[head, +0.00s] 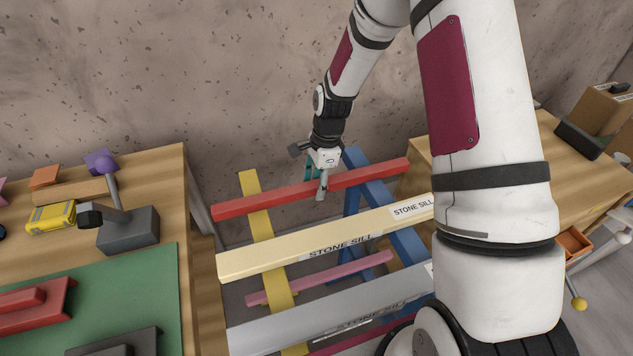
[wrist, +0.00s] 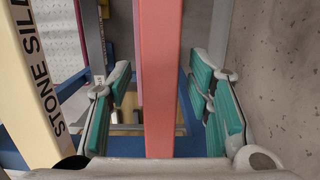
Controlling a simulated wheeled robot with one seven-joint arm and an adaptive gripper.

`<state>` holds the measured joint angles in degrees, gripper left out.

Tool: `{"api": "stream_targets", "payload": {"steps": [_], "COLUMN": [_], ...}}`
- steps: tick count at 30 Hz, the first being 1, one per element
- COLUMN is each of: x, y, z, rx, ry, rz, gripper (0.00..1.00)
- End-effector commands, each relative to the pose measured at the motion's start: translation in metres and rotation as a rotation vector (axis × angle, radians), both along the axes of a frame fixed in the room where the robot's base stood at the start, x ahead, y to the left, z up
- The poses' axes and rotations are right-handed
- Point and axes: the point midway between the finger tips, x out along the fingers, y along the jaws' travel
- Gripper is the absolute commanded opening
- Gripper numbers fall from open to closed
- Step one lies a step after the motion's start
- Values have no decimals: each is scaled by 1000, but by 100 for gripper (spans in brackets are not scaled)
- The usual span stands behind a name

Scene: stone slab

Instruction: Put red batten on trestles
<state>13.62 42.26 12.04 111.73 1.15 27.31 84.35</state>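The red batten (head: 285,197) lies level across the yellow trestle (head: 262,225) and the blue trestle (head: 382,200), along the wall side. My gripper (head: 321,184) is down at the batten between the two trestles, with one finger in front of it. In the wrist view the red batten (wrist: 162,80) runs between the teal-padded fingers of my gripper (wrist: 165,95). The fingers stand apart, with a visible gap on each side of the batten. The head view partly hides the far finger. Contact between batten and trestle tops is hard to confirm.
A cream beam (head: 300,253) and a grey beam (head: 290,325), both marked STONE SILL, lie nearer on the trestles. A pink bar (head: 330,277) sits lower. Wooden benches stand left (head: 165,185) and right (head: 570,160), with tools and boxes. The wall (head: 220,80) is close behind.

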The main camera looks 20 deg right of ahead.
Motion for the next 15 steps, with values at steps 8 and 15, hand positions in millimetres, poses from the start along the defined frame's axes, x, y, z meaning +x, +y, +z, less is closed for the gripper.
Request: {"api": "stream_targets", "payload": {"steps": [8,15], "x": [0,1], "y": [0,-6], "z": [4,38], "rx": [0,-1], "ry": [0,-5], "rz": [-1,-2], "gripper": [46,46]}}
